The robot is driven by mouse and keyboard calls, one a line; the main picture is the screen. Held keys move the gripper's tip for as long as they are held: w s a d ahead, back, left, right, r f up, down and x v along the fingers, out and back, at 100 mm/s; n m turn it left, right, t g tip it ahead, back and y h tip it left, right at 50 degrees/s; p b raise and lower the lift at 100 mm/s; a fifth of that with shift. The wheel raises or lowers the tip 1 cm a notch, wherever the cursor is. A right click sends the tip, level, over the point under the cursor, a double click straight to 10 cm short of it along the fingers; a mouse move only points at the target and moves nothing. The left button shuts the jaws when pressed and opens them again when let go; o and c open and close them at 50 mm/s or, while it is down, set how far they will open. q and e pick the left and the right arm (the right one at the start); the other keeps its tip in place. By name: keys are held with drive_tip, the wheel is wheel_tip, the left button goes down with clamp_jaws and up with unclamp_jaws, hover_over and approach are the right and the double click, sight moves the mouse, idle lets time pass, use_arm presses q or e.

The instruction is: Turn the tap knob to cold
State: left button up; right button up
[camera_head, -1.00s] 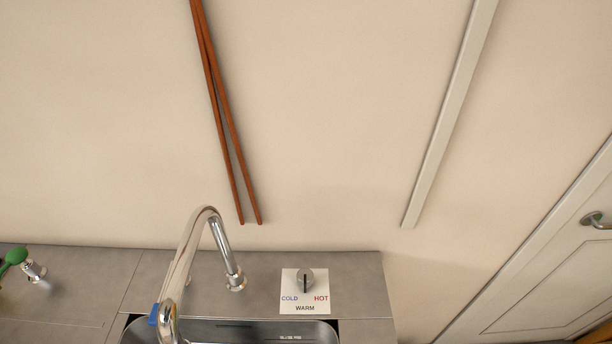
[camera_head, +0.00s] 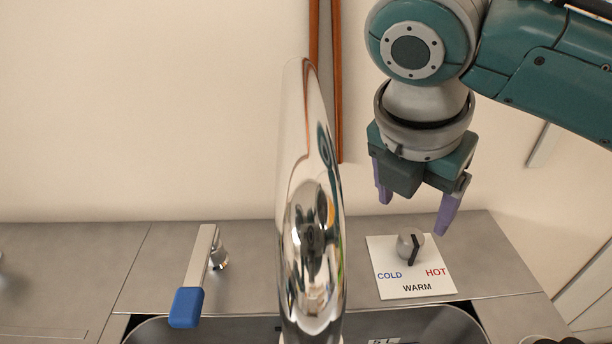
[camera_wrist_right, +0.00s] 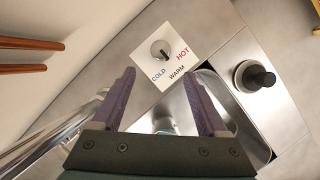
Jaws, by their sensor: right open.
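The tap knob (camera_head: 409,243) is a small grey round knob with a black pointer mark, on a white plate (camera_head: 392,290) lettered COLD, WARM and HOT. Its mark points down, roughly toward WARM. My right gripper (camera_head: 414,207) is open, its purple fingers pointing down above and behind the knob, apart from it. In the right wrist view the knob (camera_wrist_right: 160,50) lies ahead, beyond the open fingertips (camera_wrist_right: 159,77), with nothing between them. My left gripper is not in view.
The chrome spout (camera_head: 311,230) rises left of the plate. A lever with a blue end (camera_head: 187,307) stands further left. The sink (camera_head: 255,331) lies in front. A black-topped round fitting (camera_wrist_right: 255,77) is beside the sink. The wall (camera_head: 150,110) is behind.

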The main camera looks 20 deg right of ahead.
sight(412, 237)
drive_tip(key=b+x, duration=0.1)
drive_tip(key=x, duration=0.4)
drive_tip(key=b+x, duration=0.1)
drive_tip(key=x, duration=0.4)
drive_tip(key=shift+w+d, duration=0.1)
drive_tip(key=shift+d, duration=0.15)
clamp_jaws()
